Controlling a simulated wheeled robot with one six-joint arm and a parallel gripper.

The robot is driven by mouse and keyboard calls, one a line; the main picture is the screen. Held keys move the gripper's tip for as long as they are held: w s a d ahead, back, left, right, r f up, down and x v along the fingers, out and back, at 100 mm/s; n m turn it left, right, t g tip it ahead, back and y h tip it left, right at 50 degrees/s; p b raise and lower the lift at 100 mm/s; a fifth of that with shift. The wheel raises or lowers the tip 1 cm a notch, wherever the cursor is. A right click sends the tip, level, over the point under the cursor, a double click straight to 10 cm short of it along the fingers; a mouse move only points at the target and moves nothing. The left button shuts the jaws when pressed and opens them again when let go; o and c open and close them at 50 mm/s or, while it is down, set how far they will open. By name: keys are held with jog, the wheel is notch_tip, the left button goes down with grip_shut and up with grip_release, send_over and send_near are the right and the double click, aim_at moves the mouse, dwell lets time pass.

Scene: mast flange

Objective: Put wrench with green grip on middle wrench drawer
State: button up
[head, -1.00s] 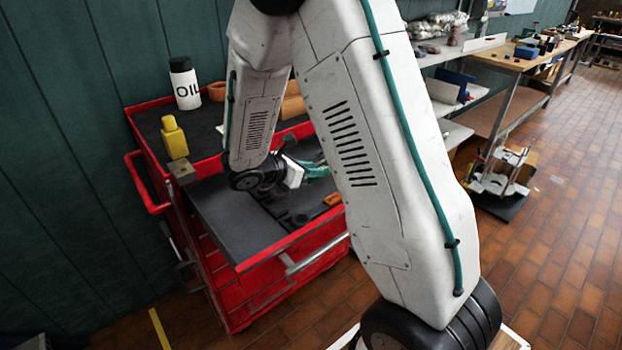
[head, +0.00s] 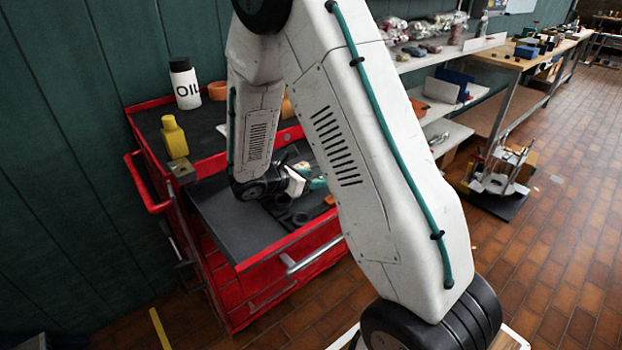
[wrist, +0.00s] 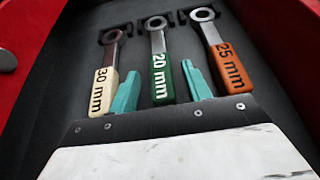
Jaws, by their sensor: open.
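The wrench with the green grip, marked 20 mm (wrist: 161,79), lies in the middle of three wrenches in the open drawer (head: 225,215). Its ring end is at a dark holder on the drawer floor. My gripper (wrist: 160,69) has teal fingers, which are open, one on each side of the green grip with a gap on both sides. The gripper also shows in the head view (head: 316,183), low over the drawer, partly hidden by my arm. The cream-grip 30 mm wrench (wrist: 103,90) lies on the left and the orange-grip 25 mm wrench (wrist: 231,68) on the right.
The drawer belongs to a red tool cart (head: 235,290). An oil bottle (head: 185,84) and a yellow bottle (head: 174,137) stand on its top. The right finger sits between the green and orange grips. A workbench (head: 520,58) stands at the back right.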

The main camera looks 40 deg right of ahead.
jog(key=v, duration=1.1)
jog(key=shift+d+r, duration=0.1)
jog(key=shift+a+r, duration=0.15)
jog(key=shift+a, duration=0.2)
jog(key=shift+s+a+r, duration=0.1)
jog(key=shift+r, duration=0.15)
jog(key=s+r+m+g+y, duration=0.2)
jog(key=s+r+m+y, duration=0.4)
jog(key=s+r+m, duration=0.65)
jog(key=s+a+r+m+t+y, duration=0.1)
jog(key=s+a+m+y, duration=0.2)
jog(key=s, duration=0.4)
jog(key=s+a+r+m+t+y, duration=0.1)
jog(key=s+a+m+t+y, duration=0.1)
jog(key=s, duration=0.5)
jog(key=shift+s+a+r+m+y, duration=0.2)
jog(key=shift+a+r+m+y, duration=0.25)
jog(key=shift+y, duration=0.55)
